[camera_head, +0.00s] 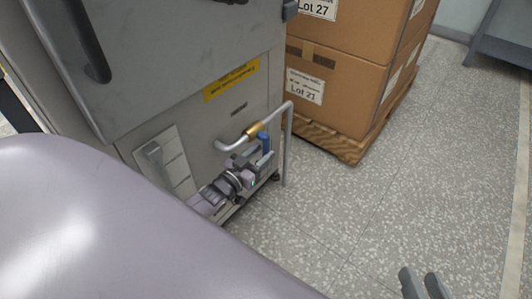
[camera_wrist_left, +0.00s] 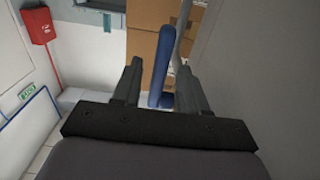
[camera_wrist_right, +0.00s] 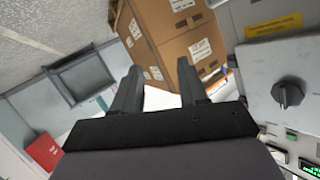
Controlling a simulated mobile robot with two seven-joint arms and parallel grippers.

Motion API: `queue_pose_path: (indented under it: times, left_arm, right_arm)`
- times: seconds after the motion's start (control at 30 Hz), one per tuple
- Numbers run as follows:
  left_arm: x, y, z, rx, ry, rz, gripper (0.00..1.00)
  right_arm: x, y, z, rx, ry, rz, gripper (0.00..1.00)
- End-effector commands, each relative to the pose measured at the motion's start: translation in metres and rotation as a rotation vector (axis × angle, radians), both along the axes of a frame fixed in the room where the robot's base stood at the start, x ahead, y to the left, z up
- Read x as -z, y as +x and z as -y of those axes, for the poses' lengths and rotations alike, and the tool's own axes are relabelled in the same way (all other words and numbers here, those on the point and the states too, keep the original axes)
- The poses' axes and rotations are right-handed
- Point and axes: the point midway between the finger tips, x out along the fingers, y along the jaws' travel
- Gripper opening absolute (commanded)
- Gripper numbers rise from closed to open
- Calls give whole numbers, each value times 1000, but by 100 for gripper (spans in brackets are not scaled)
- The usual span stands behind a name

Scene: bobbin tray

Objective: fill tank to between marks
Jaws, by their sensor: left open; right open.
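A blue lever handle (camera_head: 263,137) stands by a bent grey pipe (camera_head: 288,150) with a brass-coloured fitting (camera_head: 253,130), low on the grey cabinet (camera_head: 215,120). My left gripper (camera_head: 258,160) is open right at the handle. In the left wrist view, the blue handle (camera_wrist_left: 160,60) runs between the open fingers of my left gripper (camera_wrist_left: 159,66); whether they touch it I cannot tell. My right gripper (camera_head: 423,275) is open and empty over the floor, apart from the cabinet. The right gripper also shows in its wrist view (camera_wrist_right: 158,66). No tank level or marks can be made out.
Cardboard boxes (camera_head: 335,90) stand on a wooden pallet (camera_head: 345,145) behind the cabinet. The speckled floor (camera_head: 400,190) to the right is clear. The right wrist view shows a panel with a black knob (camera_wrist_right: 288,93) and green displays (camera_wrist_right: 308,167). A yellow label (camera_head: 232,80) is on the cabinet.

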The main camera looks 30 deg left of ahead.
Motion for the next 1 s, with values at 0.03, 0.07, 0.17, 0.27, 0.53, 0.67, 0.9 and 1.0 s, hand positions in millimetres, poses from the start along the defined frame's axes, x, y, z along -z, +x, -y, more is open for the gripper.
queue_pose_path:
  times: [0.03, 0.07, 0.17, 0.27, 0.53, 0.67, 0.9, 1.0]
  left_arm:
    - [2, 8, 1, 0, 0, 1, 43]
    - [3, 11, 1, 0, 0, 0, 43]
    - [2, 19, 2, 1, -1, 0, 43]
    - [1, 24, 2, 1, -1, -1, 43]
    - [0, 25, 2, 0, -1, -2, 43]
    - [0, 25, 2, 0, -1, -2, 10]
    - [1, 25, 3, 1, -1, -1, 0]
    - [1, 22, 3, 1, -2, 7, 0]
  right_arm:
    - [3, -1, 2, 3, -10, 12, 43]
    - [3, -1, 3, 6, -16, 20, 43]
    - [2, -1, 6, 11, -29, 38, 43]
    - [2, -1, 7, 14, -40, 49, 43]
    - [1, -1, 8, 15, -42, 53, 43]
    - [1, -1, 8, 15, -42, 53, 43]
    - [1, -1, 8, 15, -42, 53, 43]
    - [1, -1, 8, 15, -42, 53, 43]
